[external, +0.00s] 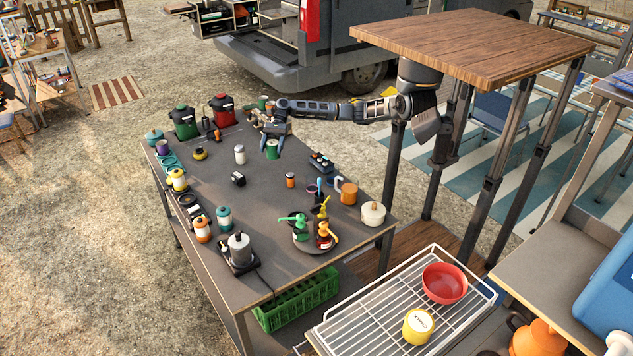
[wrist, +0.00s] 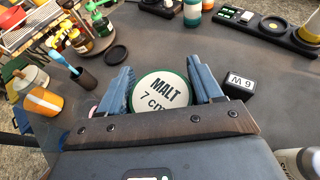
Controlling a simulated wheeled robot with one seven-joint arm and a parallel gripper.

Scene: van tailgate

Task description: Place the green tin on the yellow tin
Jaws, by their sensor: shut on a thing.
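My gripper (external: 272,141) is shut on the green tin (external: 273,152) over the far part of the dark table. In the wrist view, the tin's pale lid (wrist: 160,94), marked "MALT 7 cm", has a green rim and sits between the two blue fingers. I cannot tell whether its base touches the table. The yellow tin (external: 418,326) stands on the wire rack at the lower right, with a pale labelled top. Nothing lies on its top. The yellow tin is not in the wrist view.
A red bowl (external: 444,283) stands on the wire rack (external: 376,318) beside the yellow tin. The dark table (external: 215,190) carries a pump-bottle carousel (external: 316,237), an orange mug (external: 348,192) and a white pot (external: 373,213). A raised wooden tabletop (external: 470,42) stands near my arm.

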